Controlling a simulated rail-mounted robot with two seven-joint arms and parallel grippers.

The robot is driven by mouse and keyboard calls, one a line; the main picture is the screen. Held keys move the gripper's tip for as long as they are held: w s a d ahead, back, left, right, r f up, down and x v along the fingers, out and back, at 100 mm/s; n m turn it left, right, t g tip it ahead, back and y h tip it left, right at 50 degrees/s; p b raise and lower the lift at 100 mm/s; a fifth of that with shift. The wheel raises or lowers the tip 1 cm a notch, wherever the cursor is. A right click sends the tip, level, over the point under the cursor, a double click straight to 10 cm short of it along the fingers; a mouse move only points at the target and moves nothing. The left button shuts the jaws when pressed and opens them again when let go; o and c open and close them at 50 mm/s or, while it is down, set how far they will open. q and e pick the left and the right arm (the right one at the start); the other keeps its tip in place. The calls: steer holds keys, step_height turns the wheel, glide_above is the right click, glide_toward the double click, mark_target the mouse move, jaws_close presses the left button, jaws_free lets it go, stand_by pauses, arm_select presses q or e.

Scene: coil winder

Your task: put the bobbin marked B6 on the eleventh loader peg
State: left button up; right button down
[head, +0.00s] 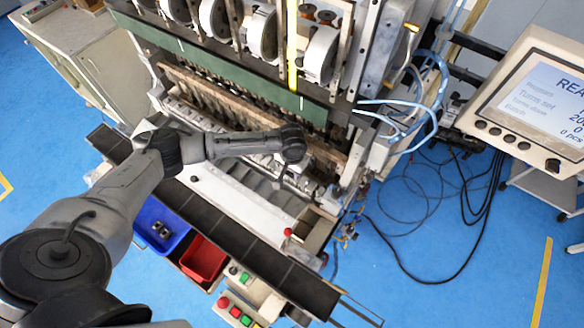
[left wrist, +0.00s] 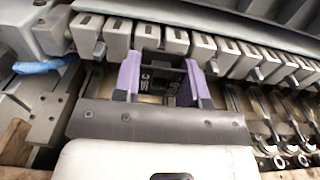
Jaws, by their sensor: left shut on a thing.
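My left gripper (left wrist: 164,88), with purple fingers, is shut on a dark bobbin (left wrist: 160,72). Pale markings show on the bobbin, too small to read surely as B6. The bobbin is close to a row of grey slotted blocks (left wrist: 228,52); whether it touches them I cannot tell. No numbering shows on the blocks, and I cannot pick out the eleventh peg. In the head view my left gripper (head: 284,176) is low over the right end of the loader row, mostly hidden by its wrist. My right gripper is not in view.
A blue bin (head: 148,212) with small dark parts and a red bin (head: 203,260) stand in front of the black rail (head: 235,235). The green machine beam (head: 225,72) is behind my left arm. Blue hoses (head: 425,120) and a screen (head: 535,95) are at the right.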

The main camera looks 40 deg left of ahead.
arm_select(q)
steer(key=shift+f, duration=0.5)
steer(key=o, duration=1)
steer(key=shift+r+b, duration=0.45)
steer(key=shift+r, duration=3.35)
